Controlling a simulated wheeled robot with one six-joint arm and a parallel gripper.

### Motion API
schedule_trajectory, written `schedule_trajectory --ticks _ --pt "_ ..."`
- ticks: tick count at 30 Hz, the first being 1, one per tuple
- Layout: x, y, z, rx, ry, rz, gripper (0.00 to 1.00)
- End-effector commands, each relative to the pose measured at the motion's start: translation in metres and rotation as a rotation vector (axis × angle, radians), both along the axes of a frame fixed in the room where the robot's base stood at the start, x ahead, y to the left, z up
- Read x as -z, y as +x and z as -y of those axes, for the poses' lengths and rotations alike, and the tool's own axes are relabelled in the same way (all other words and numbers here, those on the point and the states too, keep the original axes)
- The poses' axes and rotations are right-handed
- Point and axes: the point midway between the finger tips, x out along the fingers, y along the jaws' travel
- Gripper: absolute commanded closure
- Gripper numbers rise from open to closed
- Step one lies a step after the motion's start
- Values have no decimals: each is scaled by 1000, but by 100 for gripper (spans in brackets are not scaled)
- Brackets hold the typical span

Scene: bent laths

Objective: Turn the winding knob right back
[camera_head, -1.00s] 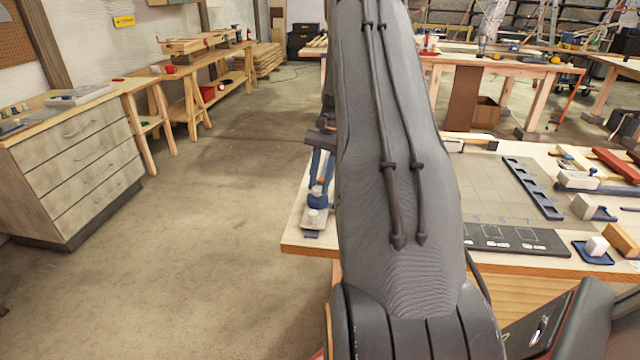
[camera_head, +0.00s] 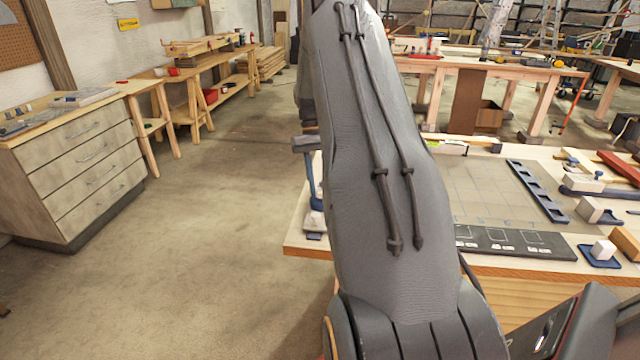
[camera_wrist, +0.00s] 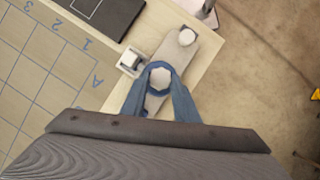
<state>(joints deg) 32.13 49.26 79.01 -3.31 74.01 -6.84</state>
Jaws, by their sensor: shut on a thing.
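In the wrist view a pale, many-sided winding knob (camera_wrist: 160,76) sits on a narrow grey-beige plate (camera_wrist: 172,52) near the table's edge. My gripper (camera_wrist: 159,84) has its blue fingers on both sides of the knob and is shut on it. A second, smaller white round piece (camera_wrist: 187,37) is on the far end of the plate. In the head view my arm covers most of this spot. Only part of the device (camera_head: 314,222) and a blue finger (camera_head: 314,180) show at the table's left end. Any mark of the knob's turn is too small to tell.
A small white block (camera_wrist: 131,61) stands close beside the plate. A gridded mat (camera_wrist: 40,75) and a dark board (camera_wrist: 100,12) lie to the left. In the head view a blue slotted rail (camera_head: 537,190) and loose blocks lie right of my arm. Floor left of the table is clear.

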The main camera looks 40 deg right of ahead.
Motion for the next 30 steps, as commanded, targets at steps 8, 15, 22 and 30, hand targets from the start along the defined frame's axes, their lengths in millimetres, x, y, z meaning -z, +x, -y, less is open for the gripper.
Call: schedule_trajectory --ticks 8,15,22,30 --pt "1 0 -2 -84 1 -2 95" --pt "1 -1 -1 -100 2 -3 95" --pt "1 -1 -1 -100 1 -3 95" --pt "1 0 -1 -100 1 -2 54"
